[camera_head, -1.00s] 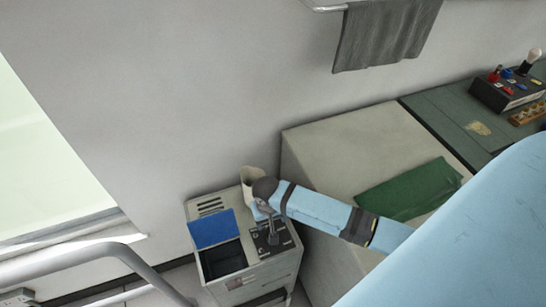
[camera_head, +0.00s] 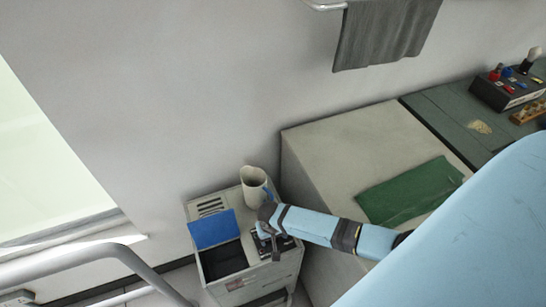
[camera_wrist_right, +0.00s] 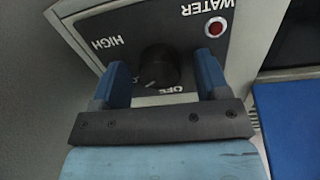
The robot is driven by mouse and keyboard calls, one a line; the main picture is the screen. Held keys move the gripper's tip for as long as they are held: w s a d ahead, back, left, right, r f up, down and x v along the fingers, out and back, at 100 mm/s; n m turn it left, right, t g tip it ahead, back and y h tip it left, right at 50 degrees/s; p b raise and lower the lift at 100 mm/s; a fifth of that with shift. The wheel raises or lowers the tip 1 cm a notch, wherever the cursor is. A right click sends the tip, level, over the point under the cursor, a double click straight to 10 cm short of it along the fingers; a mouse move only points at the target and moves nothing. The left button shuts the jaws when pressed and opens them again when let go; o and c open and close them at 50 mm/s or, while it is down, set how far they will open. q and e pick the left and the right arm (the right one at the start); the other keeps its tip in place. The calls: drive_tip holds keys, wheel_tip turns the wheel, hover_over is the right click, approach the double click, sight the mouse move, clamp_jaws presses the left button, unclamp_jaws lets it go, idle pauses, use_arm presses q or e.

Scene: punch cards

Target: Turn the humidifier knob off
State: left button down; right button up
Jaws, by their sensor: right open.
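The humidifier (camera_head: 236,282) is a pale box with a blue panel on top and a dark control panel. In the right wrist view, its round black knob (camera_wrist_right: 158,66) sits on the panel between upside-down HIGH and OFF lettering. A pale mark on the knob's lower edge lies close to OFF, but I cannot tell its exact setting. My right gripper (camera_wrist_right: 161,62) is open, its two blue fingers on either side of the knob. I cannot tell whether they touch it. In the head view, my right wrist and gripper hide part of the panel. My left gripper is out of view.
A red light (camera_wrist_right: 215,27) is beside the knob. A metal rail (camera_head: 130,258) crosses the lower left.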

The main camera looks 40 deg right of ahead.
drive_tip(key=c, duration=0.9)
drive_tip(key=shift+c, duration=0.2)
drive_tip(key=shift+r+n+p, duration=0.15)
drive_tip(key=shift+n+p, duration=0.5)
drive_tip(key=shift+n, duration=0.15)
drive_tip(key=shift+n+p, duration=0.75)
drive_tip(key=shift+n, duration=0.45)
drive_tip(key=n+p, duration=0.1)
drive_tip(key=n, duration=0.3)
drive_tip(key=shift+t+p, duration=0.3)
drive_tip(key=shift+d+n+p, duration=0.1)
drive_tip(key=shift+n+p, duration=0.25)
drive_tip(key=shift+n, duration=1.55)
